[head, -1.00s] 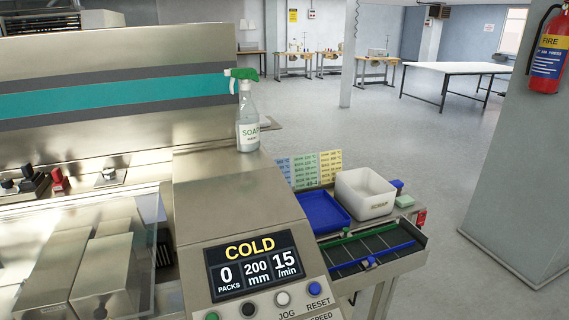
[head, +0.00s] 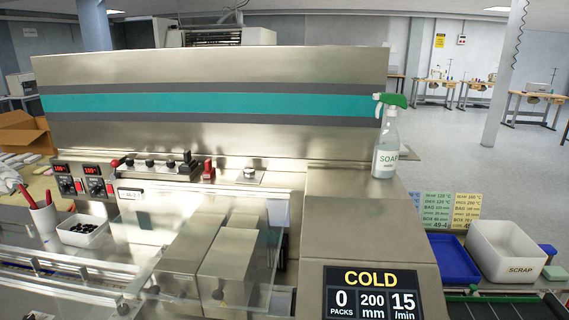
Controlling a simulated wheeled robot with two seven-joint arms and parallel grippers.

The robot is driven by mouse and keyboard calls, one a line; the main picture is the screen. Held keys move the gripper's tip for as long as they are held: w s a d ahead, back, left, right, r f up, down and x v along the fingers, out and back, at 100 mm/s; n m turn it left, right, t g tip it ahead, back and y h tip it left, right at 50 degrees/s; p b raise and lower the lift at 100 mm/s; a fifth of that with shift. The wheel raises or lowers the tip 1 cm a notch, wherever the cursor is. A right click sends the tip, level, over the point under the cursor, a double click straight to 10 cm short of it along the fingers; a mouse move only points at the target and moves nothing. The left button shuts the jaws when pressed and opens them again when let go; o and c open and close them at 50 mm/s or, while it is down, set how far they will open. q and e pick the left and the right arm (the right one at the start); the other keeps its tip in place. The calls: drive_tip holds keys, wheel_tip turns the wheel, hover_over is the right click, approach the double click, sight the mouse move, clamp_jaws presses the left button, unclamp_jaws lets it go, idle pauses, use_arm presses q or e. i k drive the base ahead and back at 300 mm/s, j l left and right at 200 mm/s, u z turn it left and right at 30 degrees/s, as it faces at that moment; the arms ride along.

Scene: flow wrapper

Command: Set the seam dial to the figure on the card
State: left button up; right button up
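Two black dials, the left one (head: 67,186) and the right one (head: 96,188), sit on the machine's panel at the left of the head view. Each has a small red lit display above it and a red switch beside it. I cannot read their labels to tell which is the seam dial. Three printed cards, blue (head: 414,200), green (head: 437,210) and yellow (head: 466,210), stand at the right behind the blue tray. Neither gripper is in view.
The machine screen (head: 371,293) reads COLD, 0 packs, 200 mm, 15/min. A clear guard (head: 190,250) covers the middle. A soap spray bottle (head: 386,145) stands on the housing. A cup of pens (head: 45,220) and a white bin of black pieces (head: 82,230) are below the dials.

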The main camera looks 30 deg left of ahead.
sight(64, 188)
drive_tip(key=u, duration=2.15)
drive_tip(key=i+j+z, duration=0.1)
drive_tip(key=z, duration=0.25)
drive_tip(key=j+z, duration=0.15)
drive_tip(key=z, duration=0.2)
drive_tip(key=i+j+z, duration=0.1)
drive_tip(key=z, duration=0.25)
drive_tip(key=j, duration=0.1)
